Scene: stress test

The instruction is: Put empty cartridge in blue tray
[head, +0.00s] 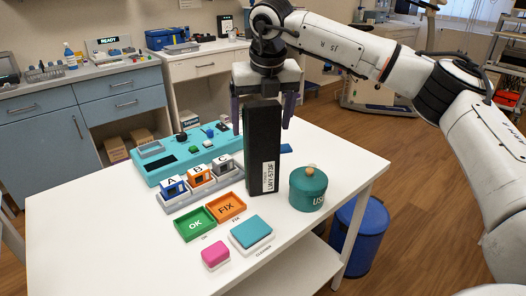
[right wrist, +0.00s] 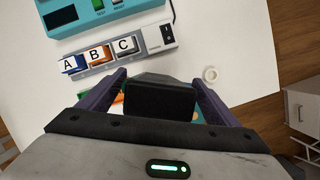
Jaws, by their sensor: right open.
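Three cartridges stand in a grey rack (head: 200,196): blue A (head: 173,188), orange B (head: 199,177) and grey C (head: 222,164). Which is empty cannot be told. They also show at upper left in the right wrist view (right wrist: 97,54). A small flat blue thing (head: 286,148) shows behind a tall black box (head: 263,150); whether it is a tray cannot be told. My right gripper (head: 262,118) is open, pointing down at the black box's top. The box (right wrist: 160,100) appears between its fingers with gaps at both sides. My left gripper is not in view.
A green OK tray (head: 195,224), an orange FIX tray (head: 226,207), a teal cleaner pad (head: 250,231), a pink block (head: 215,254) and a lidded teal jar (head: 308,190) are nearby. A teal device (head: 160,167) stands behind the rack. The table's left front (head: 90,235) is clear.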

